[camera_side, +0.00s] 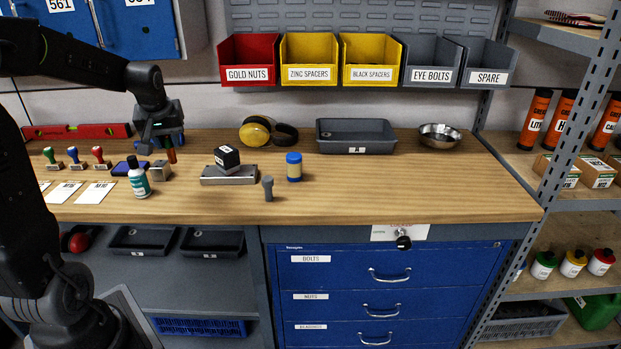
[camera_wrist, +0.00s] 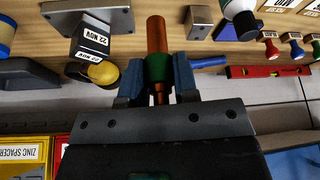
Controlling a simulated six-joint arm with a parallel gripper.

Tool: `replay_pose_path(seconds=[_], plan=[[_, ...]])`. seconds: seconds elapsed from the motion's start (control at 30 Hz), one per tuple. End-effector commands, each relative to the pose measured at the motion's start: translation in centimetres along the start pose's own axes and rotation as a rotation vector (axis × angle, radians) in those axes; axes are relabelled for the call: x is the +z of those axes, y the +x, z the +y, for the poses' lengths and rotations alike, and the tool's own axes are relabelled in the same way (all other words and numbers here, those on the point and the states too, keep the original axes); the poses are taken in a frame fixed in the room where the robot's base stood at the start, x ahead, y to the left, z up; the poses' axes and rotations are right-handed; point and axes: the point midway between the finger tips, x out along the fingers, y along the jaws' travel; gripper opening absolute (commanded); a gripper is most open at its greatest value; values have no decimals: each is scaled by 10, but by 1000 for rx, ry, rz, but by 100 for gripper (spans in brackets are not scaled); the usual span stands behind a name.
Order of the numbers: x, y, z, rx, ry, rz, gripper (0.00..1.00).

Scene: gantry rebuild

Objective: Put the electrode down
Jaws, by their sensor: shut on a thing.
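The electrode (camera_wrist: 157,35) is a copper-coloured rod with a green band. My gripper (camera_wrist: 157,76) is shut on it, with blue-grey fingers on both sides of the band. In the side view my gripper (camera_side: 163,142) is at the left part of the bench, above the worktop. The electrode's copper part (camera_side: 171,156) shows below it there, just behind a small metal block (camera_side: 161,171). I cannot tell whether its lower end touches the bench.
A green bottle (camera_side: 138,181) and a blue ink pad (camera_side: 128,167) stand close by on the left. A date stamp (camera_side: 227,158) sits on a metal base (camera_side: 229,177) to the right. Yellow ear muffs (camera_side: 256,133) lie behind. The wooden worktop (camera_side: 400,185) is clear at the right.

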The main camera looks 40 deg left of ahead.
Motion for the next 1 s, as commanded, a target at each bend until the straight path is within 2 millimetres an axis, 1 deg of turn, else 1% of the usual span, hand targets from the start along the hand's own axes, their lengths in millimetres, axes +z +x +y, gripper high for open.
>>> replay_pose_path(seconds=[0.03,0.07,0.17,0.2,0.27,0.3,0.37,0.4,0.5,0.6,0.7,0.87,1.0], plan=[[-7,0,15,16,38,1,0],[-11,1,24,26,63,0,0],[-25,1,67,69,172,-2,0],[-29,1,87,89,222,-3,0],[-34,1,119,121,298,-4,0],[-36,1,140,141,349,-5,0],[-35,0,171,172,422,-5,0],[-34,0,190,190,469,-5,0],[-28,-2,234,234,572,-4,0],[-20,-5,268,269,651,-1,0],[-13,-6,289,292,705,-1,0],[-5,-6,308,309,745,1,0],[11,2,329,312,751,-1,0]])
